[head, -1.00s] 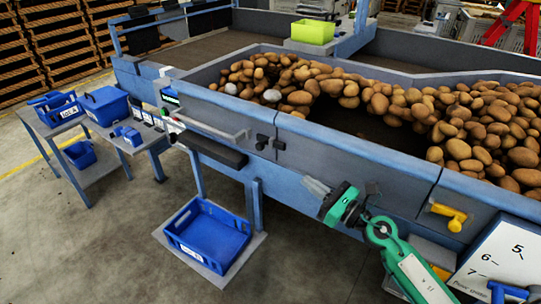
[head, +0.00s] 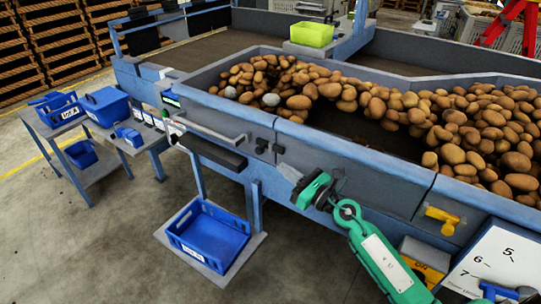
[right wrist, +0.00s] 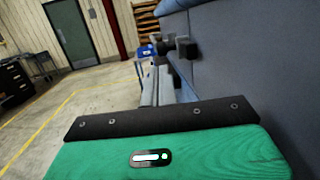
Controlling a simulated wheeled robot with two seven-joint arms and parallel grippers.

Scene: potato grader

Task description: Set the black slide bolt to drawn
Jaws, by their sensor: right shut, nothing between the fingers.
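The black slide bolt (head: 262,146) sits on the blue side wall of the grader, below its rim; its dark parts are small in the head view. In the right wrist view its dark knob (right wrist: 187,47) stands out from the wall, beyond the fingers. My right gripper (head: 288,172) is shut and empty, just below and to the right of the bolt, apart from it. Its grey fingers (right wrist: 161,88) point toward the bolt in the right wrist view. My left gripper is not in view. Whether the bolt is drawn cannot be told.
The grader's trough holds many potatoes (head: 400,105). A pale rail (head: 215,132) and a black bar (head: 212,150) lie left of the bolt. A yellow handle (head: 441,217) is on the wall at right. A blue crate (head: 208,236) stands low on a stand.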

